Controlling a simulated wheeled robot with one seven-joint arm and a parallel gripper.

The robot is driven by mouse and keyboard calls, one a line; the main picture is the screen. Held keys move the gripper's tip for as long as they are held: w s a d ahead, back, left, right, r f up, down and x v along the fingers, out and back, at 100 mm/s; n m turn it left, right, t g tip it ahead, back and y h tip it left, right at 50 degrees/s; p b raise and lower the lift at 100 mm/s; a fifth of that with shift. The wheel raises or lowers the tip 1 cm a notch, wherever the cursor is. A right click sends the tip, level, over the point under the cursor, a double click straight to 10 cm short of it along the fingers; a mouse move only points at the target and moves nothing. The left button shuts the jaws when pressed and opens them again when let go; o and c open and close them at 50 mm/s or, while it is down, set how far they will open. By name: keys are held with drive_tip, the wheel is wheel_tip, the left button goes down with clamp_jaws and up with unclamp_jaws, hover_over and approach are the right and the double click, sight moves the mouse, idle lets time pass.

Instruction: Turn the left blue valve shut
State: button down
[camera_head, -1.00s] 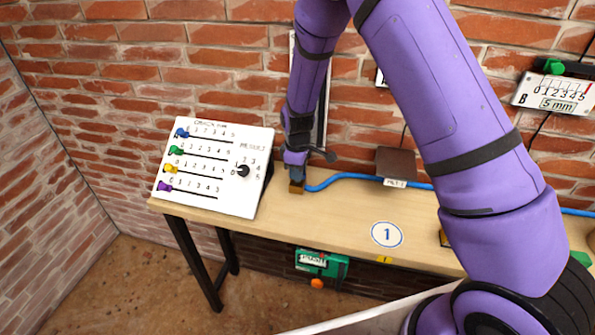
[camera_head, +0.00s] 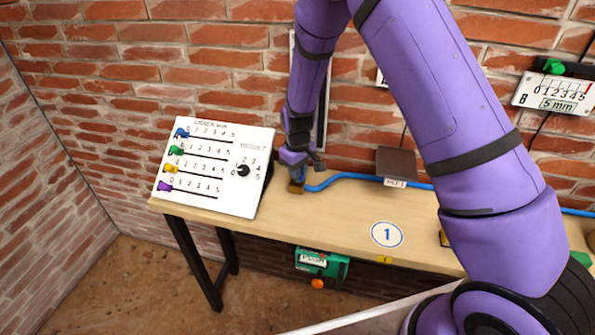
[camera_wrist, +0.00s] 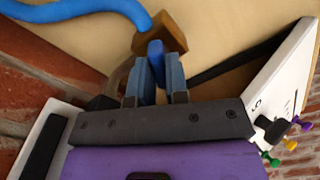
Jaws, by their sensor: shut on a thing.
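The left blue valve has a brass-brown body (camera_head: 296,188) on the table at the left end of the blue hose (camera_head: 345,177). In the wrist view its blue handle (camera_wrist: 155,52) stands up from the brown body (camera_wrist: 173,30). My gripper (camera_wrist: 160,72) is shut on the blue handle, with one blue-grey finger on each side of it. In the head view my gripper (camera_head: 297,173) points down at the valve and hides most of the handle.
A white slider panel (camera_head: 215,165) stands close left of the valve, with colored knobs and a black dial. A brown block (camera_head: 396,162) sits on the hose's right side. A brick wall (camera_head: 100,60) rises behind the wooden table (camera_head: 340,215).

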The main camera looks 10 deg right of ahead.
drive_tip(key=m, duration=1.1)
drive_tip(key=shift+m, duration=0.4)
idle(0.3)
drive_tip(key=c, duration=1.1)
unclamp_jaws()
drive_tip(key=shift+r, duration=0.1)
wheel_tip(320, 180, up, 11)
drive_tip(key=shift+f, duration=0.2)
